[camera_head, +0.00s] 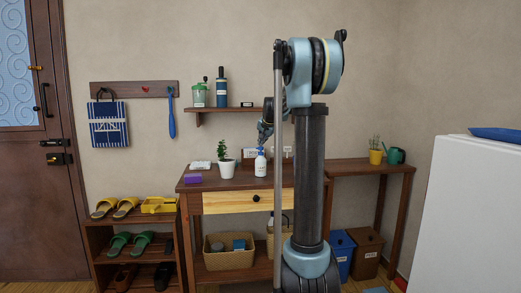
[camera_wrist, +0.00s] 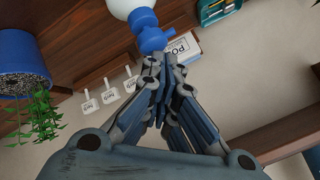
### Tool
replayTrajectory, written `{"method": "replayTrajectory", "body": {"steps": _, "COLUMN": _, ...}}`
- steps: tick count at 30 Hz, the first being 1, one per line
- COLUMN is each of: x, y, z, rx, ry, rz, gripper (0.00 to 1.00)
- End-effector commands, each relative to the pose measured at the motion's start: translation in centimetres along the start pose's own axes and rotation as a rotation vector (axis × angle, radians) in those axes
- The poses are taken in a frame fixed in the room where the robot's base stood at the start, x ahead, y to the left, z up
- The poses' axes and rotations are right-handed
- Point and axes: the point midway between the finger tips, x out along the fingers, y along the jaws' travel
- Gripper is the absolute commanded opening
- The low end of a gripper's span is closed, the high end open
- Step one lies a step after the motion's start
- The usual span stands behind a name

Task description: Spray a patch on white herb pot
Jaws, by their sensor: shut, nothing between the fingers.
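The white herb pot (camera_head: 226,170) with a leafy green plant stands on the wooden table in the head view. I do not make it out in the wrist view. A white spray bottle with a blue top (camera_head: 260,164) stands upright just right of it. In the wrist view the bottle's blue head (camera_wrist: 150,36) shows just beyond my fingertips. My gripper (camera_wrist: 166,62) is shut and empty, close to the bottle's head. I cannot tell whether they touch. In the head view my gripper (camera_head: 264,140) is above the bottle, partly hidden by my arm.
A blue pot (camera_wrist: 22,78) with a trailing plant is at the wrist view's left. Several white tags (camera_wrist: 110,95) and a lettered box (camera_wrist: 180,48) are near the wall. A purple block (camera_head: 192,178) lies at the table's left. A wall shelf (camera_head: 232,108) hangs above.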

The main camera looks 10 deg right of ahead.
Motion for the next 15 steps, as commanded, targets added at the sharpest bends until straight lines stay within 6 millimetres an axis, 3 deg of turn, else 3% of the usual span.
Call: {"method": "replayTrajectory", "body": {"steps": 15, "x": -0.65, "y": -0.47, "z": -0.47, "rx": 0.000, "ry": 0.000, "rz": 0.000, "gripper": 0.00}}
